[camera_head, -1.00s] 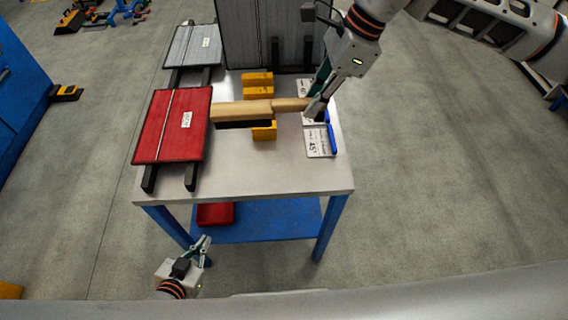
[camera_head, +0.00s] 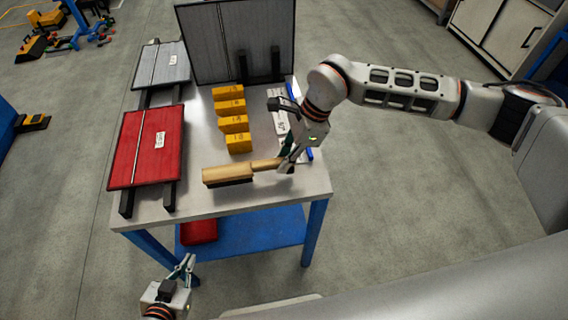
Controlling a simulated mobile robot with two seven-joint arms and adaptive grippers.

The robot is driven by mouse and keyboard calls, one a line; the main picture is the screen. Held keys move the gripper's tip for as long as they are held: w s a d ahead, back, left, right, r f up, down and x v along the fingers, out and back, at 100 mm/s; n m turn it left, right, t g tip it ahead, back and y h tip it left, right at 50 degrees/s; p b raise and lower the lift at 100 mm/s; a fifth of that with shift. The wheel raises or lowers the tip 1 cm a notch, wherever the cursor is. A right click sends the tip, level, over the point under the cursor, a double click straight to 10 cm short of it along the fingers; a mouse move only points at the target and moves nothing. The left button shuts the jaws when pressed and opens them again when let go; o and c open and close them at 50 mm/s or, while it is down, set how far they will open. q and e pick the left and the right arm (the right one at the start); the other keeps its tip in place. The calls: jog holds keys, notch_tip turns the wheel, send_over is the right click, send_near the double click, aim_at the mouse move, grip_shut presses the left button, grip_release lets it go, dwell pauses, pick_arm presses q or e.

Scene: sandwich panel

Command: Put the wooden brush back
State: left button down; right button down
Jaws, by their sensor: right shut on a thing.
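The wooden brush (camera_head: 227,174) has a pale block head with dark bristles facing down and a wooden handle pointing right. My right gripper (camera_head: 284,165) is shut on the end of the handle. The brush is over the front part of the metal table (camera_head: 240,203); I cannot tell whether the bristles touch the top. My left gripper (camera_head: 188,272) is low in front of the table, away from the brush, with its fingers apart and nothing between them.
Several yellow blocks (camera_head: 238,143) stand in a row behind the brush. A red panel (camera_head: 146,150) and a grey panel (camera_head: 160,65) lie on dark supports at the left. A large grey panel (camera_head: 235,40) stands at the back. Cards (camera_head: 280,122) lie near my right gripper.

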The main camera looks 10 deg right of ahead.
jog(key=shift+f, duration=1.15)
jog(key=shift+f, duration=0.15)
jog(key=c, duration=1.9)
grip_release()
jog(key=v, duration=1.2)
